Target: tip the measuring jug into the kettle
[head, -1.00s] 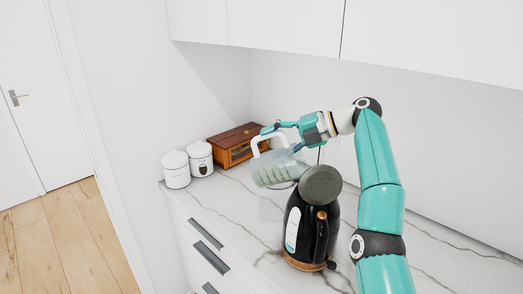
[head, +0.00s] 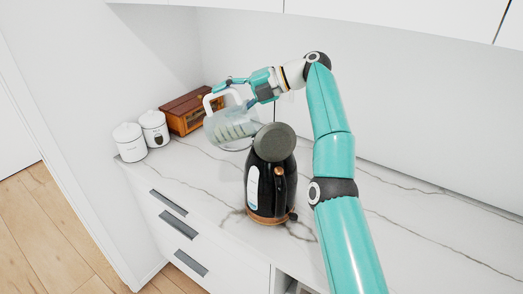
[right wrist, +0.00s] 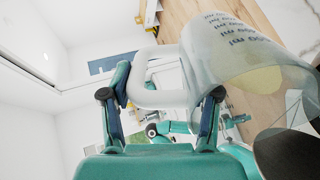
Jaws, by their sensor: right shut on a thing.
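The clear measuring jug (head: 232,126) with a white handle is tilted in the head view, its mouth side toward the kettle. My right gripper (head: 228,82) is shut on the handle, which also shows between the fingers in the right wrist view (right wrist: 163,97). The black kettle (head: 268,190) stands upright on the counter, just right of and below the jug. Its round grey lid (head: 274,143) is at the top, beside the jug's lower end. My left gripper is not in view.
Two white canisters (head: 129,143) (head: 155,129) and a wooden box (head: 189,109) stand at the counter's left end. Wall cabinets (head: 400,12) hang above. The marble counter (head: 205,182) is clear left of the kettle, with drawers (head: 180,228) below.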

